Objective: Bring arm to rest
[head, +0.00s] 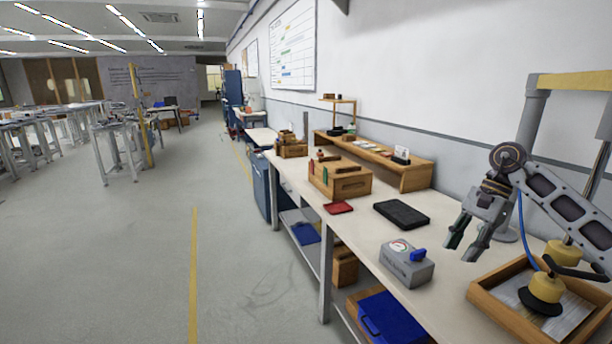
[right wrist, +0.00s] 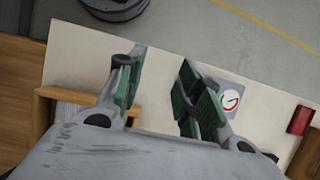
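My right gripper (head: 464,248) hangs above the right part of the workbench (head: 455,278), its arm reaching in from the right edge of the head view. Its two green-padded fingers are apart with nothing between them, as the right wrist view (right wrist: 160,88) also shows. In the head view it is over the bench between the grey gauge box and the wooden tray. My left gripper is in neither view.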

